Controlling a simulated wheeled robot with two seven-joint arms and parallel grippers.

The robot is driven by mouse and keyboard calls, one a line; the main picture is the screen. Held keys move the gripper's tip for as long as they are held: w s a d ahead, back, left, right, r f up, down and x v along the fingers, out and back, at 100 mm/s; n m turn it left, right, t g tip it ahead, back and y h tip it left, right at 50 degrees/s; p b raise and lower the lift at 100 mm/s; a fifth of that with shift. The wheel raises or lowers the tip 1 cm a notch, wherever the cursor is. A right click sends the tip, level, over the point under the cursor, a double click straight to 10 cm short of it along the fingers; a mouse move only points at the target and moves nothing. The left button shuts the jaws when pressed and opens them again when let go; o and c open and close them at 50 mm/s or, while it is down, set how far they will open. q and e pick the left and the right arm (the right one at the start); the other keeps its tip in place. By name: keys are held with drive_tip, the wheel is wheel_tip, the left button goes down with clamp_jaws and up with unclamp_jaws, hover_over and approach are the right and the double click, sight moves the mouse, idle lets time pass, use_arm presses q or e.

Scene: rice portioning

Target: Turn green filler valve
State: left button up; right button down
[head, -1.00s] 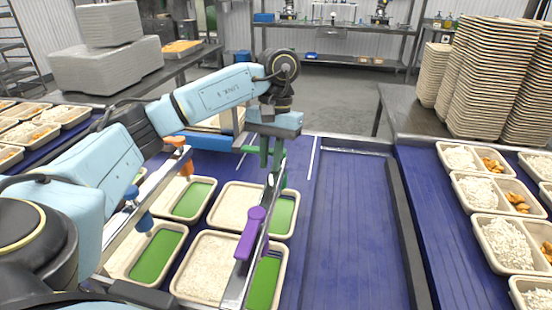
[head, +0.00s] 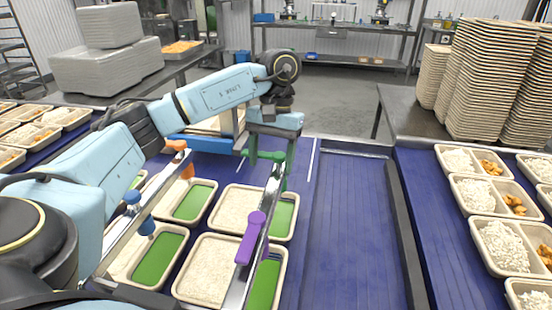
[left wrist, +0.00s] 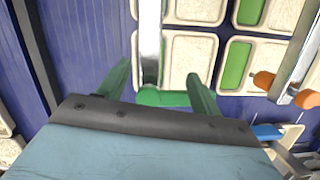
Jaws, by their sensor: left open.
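The green filler valve (head: 268,156) is at the far end of the right-hand metal rail in the head view. In the left wrist view the green valve (left wrist: 165,97) lies crosswise between the fingers. My left gripper (head: 271,150), with green fingers, is open and points down around the valve. In the left wrist view the left gripper (left wrist: 160,84) has one finger on each side of it, with no clear grip. Contact cannot be told. My right gripper is not in view.
A purple valve (head: 250,238) is nearer on the same rail. A blue valve (head: 138,212) and an orange valve (head: 180,150) are on the left rail. Trays with white filling and green compartments (head: 192,203) lie below. The blue belt (head: 355,230) to the right is clear.

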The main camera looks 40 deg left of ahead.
use_arm(q)
drive_tip(key=o, duration=0.4)
drive_tip(key=p+v, duration=0.2)
drive_tip(key=v, duration=0.2)
drive_tip(key=shift+a, duration=0.2)
drive_tip(key=shift+w+a+r+p, duration=0.1)
drive_tip(key=shift+w+r+p, duration=0.4)
drive_tip(key=shift+p, duration=0.45)
drive_tip(key=shift+s+p+v, duration=0.2)
drive_tip(key=shift+p+v, duration=0.55)
drive_tip(key=shift+v, duration=0.2)
drive_tip(key=shift+d, duration=0.2)
drive_tip(key=shift+f, duration=0.1)
drive_tip(key=shift+s, duration=0.1)
